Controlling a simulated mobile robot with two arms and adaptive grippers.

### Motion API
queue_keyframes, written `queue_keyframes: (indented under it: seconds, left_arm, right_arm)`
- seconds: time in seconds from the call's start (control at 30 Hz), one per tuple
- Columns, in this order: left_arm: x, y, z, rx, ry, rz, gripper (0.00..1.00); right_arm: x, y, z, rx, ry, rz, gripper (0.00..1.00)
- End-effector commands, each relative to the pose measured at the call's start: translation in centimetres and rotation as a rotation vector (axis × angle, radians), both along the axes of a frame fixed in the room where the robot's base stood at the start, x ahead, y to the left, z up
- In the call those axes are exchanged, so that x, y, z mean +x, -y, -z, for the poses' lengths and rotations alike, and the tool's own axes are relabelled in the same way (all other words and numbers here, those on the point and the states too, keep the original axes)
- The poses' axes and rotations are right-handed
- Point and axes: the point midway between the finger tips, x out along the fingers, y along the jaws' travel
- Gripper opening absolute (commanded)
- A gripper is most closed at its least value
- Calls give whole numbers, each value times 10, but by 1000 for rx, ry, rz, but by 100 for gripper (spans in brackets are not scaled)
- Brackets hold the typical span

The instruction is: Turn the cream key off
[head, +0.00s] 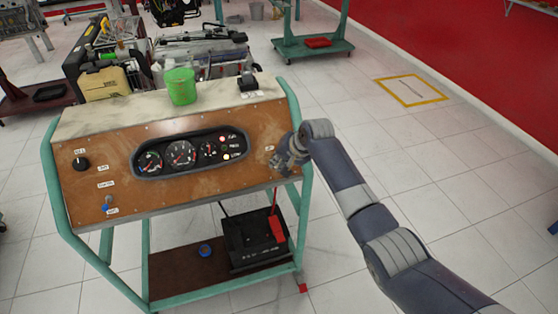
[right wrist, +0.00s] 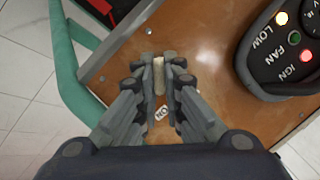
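The cream key (right wrist: 159,75) is a small upright bar on the brown front panel (head: 110,150) of the engine trainer. In the right wrist view it sits between my right gripper's fingertips (right wrist: 159,70), which are closed in against both its sides. An "ON" label (right wrist: 161,114) shows on the panel between the fingers. In the head view my right gripper (head: 281,162) is at the panel's right end and hides the key. My left gripper is in neither view.
A gauge cluster (head: 190,155) with lit red and yellow lamps is left of my right gripper. The green frame (head: 296,120) runs close on the right. A black battery (head: 250,240) is below.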

Motion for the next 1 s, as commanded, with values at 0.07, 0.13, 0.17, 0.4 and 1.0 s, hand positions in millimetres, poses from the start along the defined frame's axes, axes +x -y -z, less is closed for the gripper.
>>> queue_keyframes:
  seconds: [0.07, 0.13, 0.17, 0.4, 1.0]
  left_arm:
    - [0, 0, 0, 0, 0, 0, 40]
    - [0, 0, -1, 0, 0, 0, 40]
    - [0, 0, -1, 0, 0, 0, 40]
    - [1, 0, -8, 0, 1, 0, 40]
    - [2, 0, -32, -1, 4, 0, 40]
  right_arm:
    - [0, 0, 0, 0, 0, -1, 0]
    - [0, 0, 0, -3, 1, -3, 0]
    - [0, 0, -1, -5, 2, -5, 0]
    - [0, -1, -3, -64, 20, -62, 0]
    - [0, -4, -4, -385, 126, -364, 0]
